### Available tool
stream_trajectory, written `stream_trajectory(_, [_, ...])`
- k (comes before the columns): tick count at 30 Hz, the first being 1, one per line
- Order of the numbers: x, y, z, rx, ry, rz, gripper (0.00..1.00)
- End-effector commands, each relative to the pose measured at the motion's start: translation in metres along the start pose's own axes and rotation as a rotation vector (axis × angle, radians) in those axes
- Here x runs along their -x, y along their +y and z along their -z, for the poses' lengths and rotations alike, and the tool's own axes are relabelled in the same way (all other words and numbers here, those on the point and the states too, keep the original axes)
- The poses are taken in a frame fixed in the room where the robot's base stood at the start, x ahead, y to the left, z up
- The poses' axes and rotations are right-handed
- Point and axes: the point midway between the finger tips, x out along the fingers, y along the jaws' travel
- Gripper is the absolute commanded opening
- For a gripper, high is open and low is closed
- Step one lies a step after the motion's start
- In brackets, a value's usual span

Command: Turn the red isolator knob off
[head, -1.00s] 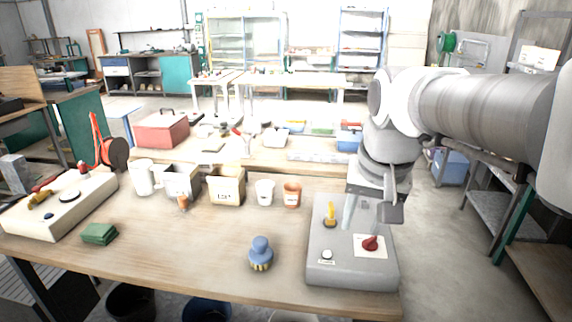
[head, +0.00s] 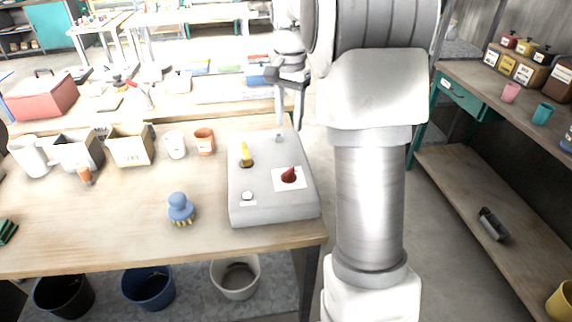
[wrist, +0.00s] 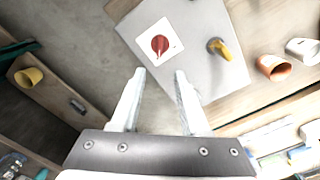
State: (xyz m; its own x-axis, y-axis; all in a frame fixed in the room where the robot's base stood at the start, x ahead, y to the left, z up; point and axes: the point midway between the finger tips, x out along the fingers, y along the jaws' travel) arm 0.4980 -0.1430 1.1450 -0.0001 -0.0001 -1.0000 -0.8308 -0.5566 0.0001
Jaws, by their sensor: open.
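The red isolator knob (head: 289,174) sits on a white square plate on the sloping top of a grey control box (head: 240,203). A yellow lever (head: 246,156) and a white button (head: 247,196) are on the same box. In the wrist view the red knob (wrist: 159,44) is ahead of the fingertips and slightly left of the box's middle, with the yellow lever (wrist: 219,48) to its right. My gripper (wrist: 160,72) is open and empty, its two fingers apart and not touching the knob. In the head view my gripper (head: 280,118) is beyond the box's far edge.
Buckets stand under the table. A shelf (head: 470,170) is at the right.

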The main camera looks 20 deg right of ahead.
Motion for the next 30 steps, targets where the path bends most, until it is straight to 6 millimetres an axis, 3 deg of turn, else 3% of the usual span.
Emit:
stream_trajectory(12, [-0.094, 0.001, -0.001, 0.001, -0.004, -0.002, 0.45])
stream_trajectory(18, [-0.13, 0.001, -0.001, 0.003, -0.003, -0.002, 0.45])
stream_trajectory(24, [-0.149, 0.0, -0.001, 0.003, -0.001, 0.0, 0.45])
stream_trajectory(30, [-0.153, 0.0, -0.001, 0.003, 0.0, 0.001, 0.45])
